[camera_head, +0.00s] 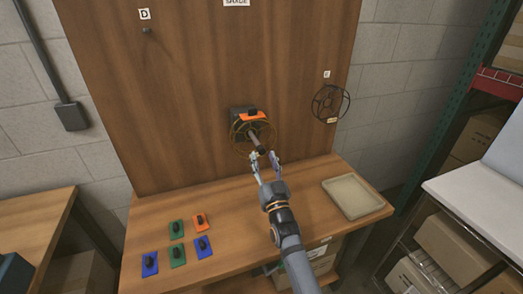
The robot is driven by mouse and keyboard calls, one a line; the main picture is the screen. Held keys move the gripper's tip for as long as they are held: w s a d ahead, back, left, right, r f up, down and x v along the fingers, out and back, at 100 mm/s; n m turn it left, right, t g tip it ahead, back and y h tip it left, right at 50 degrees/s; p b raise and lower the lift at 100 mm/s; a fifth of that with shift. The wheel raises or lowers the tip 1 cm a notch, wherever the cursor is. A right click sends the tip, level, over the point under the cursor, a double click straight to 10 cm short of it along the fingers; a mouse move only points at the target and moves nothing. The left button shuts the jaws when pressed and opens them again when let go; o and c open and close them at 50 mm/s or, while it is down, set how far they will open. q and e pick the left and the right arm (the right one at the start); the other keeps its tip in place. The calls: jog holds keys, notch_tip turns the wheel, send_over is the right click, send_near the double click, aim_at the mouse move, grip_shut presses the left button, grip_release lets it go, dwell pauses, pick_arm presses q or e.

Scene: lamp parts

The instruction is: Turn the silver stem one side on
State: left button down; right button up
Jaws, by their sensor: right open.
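The silver stem (257,142) sticks out from a dark block (238,114) on the upright wooden board, inside a thin brass-coloured ring frame (236,146). An orange plate (251,115) with a dark knob sits on top of the block. My right gripper (264,158) is open at the outer end of the stem, its fingers pointing up at it. I cannot tell whether the fingers touch the stem. My left gripper is not in view.
Several green, orange and blue plates with dark knobs (177,229) lie on the bench's left half. An empty beige tray (352,177) lies at right. A black wire wheel (330,103) hangs on the board's right edge. The front middle of the bench is under my right arm.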

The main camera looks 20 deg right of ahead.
aim_at(262, 152)
jog(key=shift+p+x, duration=0.3)
jog(key=shift+x, duration=1.4)
grip_shut()
